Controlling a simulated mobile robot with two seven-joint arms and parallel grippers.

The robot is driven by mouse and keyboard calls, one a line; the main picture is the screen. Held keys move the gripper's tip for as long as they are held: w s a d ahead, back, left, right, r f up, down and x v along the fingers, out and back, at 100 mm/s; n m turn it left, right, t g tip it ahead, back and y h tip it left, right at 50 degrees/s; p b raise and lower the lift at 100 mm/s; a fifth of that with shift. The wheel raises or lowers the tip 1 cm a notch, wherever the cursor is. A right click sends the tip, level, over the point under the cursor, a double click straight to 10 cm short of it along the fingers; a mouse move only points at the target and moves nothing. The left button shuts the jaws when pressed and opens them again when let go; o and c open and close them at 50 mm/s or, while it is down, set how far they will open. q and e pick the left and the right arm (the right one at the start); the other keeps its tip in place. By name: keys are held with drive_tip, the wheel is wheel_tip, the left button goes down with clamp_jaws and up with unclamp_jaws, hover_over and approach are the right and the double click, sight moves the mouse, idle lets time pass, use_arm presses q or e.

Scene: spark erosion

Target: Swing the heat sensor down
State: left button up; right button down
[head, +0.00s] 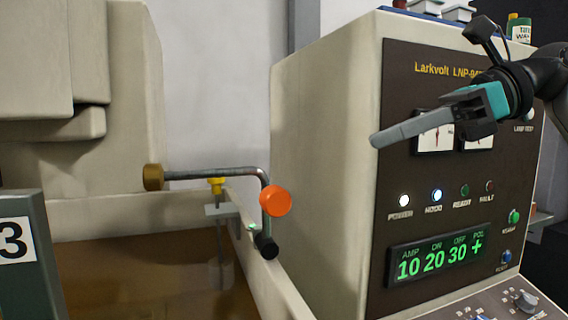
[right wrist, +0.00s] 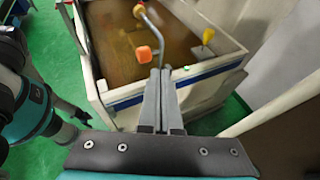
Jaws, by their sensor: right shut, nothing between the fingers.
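The heat sensor (head: 214,174) looks to be a bent metal rod on a brass pivot at the tank's back wall. It runs level to the right, then bends down to a black tip (head: 265,244). An orange knob (head: 276,200) sits near the bend; it also shows in the right wrist view (right wrist: 143,53). My right gripper (head: 376,140) is shut and empty in front of the control cabinet, up and right of the knob and apart from it. In the right wrist view its fingers (right wrist: 162,76) point toward the tank.
The open tank (head: 283,285) holds brown liquid. A yellow-topped fitting (head: 216,184) stands at its rim, close to the rod. The control cabinet (head: 320,150) rises on the right. A panel marked 3 (head: 15,240) is at lower left. Air above the tank's front is clear.

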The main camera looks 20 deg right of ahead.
drive_tip(key=shift+a, duration=0.1)
approach(263, 173)
wheel_tip(263, 173, down, 2)
drive_tip(key=w+a, duration=0.1)
drive_tip(key=a, duration=0.1)
drive_tip(key=shift+w+a+f+p, duration=0.1)
drive_tip(key=shift+w+a+p, duration=0.25)
drive_tip(key=shift+a, duration=0.25)
drive_tip(key=shift+w+a+p, duration=0.25)
drive_tip(key=shift+a+p, duration=0.2)
drive_tip(key=shift+a, duration=0.1)
drive_tip(key=shift+w+a+f, duration=0.15)
drive_tip(key=shift+w+a, duration=0.15)
drive_tip(key=shift+a, duration=0.3)
